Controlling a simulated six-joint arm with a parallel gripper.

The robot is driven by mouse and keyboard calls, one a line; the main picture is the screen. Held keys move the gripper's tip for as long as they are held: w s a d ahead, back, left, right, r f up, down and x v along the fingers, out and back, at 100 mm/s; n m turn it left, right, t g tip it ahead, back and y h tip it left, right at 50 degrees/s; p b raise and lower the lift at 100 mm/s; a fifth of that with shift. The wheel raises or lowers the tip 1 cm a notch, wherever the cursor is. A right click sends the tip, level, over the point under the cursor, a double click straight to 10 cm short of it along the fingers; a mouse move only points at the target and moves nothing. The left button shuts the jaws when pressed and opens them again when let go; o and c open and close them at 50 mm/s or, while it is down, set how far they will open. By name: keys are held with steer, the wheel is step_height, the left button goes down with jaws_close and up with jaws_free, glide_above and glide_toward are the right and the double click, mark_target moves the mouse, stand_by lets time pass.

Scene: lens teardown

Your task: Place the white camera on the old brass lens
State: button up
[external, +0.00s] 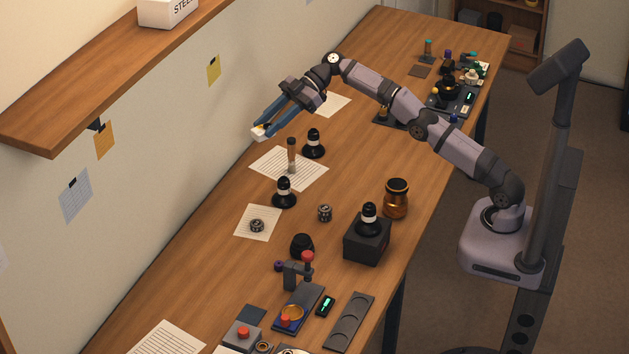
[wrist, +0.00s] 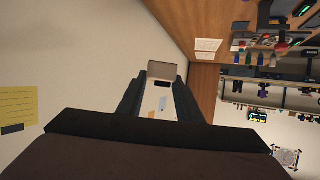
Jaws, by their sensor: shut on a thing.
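My gripper (external: 262,129) is at the left end of my outstretched arm, high near the wall side of the table. It is shut on a small white thing, the white camera (external: 260,133). The camera also shows between the dark fingers in the wrist view (wrist: 161,100), with small coloured patches on it. A brass-coloured, barrel-shaped lens (external: 397,199) with a dark top stands upright near the table's right edge, well away from my gripper. It looks like the old brass lens.
A black box (external: 368,242) with a black-and-white lens on top stands beside the brass lens. Similar black lenses (external: 284,193) and a brown upright cylinder (external: 292,155) stand near the papers. A wooden shelf (external: 110,80) juts from the wall. Bare wood lies around the table's middle.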

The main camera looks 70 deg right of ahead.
steer(key=shift+s+d+r+m+t+h, duration=0.55)
steer(key=shift+d+r, duration=1.15)
steer(key=shift+d, duration=1.8)
steer(key=shift+s+d+r+m+t+h, duration=0.5)
steer(key=shift+d+r, duration=1.15)
steer(key=shift+d, duration=1.8)
steer(key=s+d+r+m+t+h, duration=0.2)
steer(key=s+d+m, duration=0.1)
steer(key=s+d, duration=0.9)
steer(key=n+g+y, duration=0.5)
steer(key=n, duration=0.1)
glide_above(402, 181)
step_height(402, 181, down, 14)
steer(key=shift+f+p, duration=0.9)
steer(key=shift+f, duration=4.1)
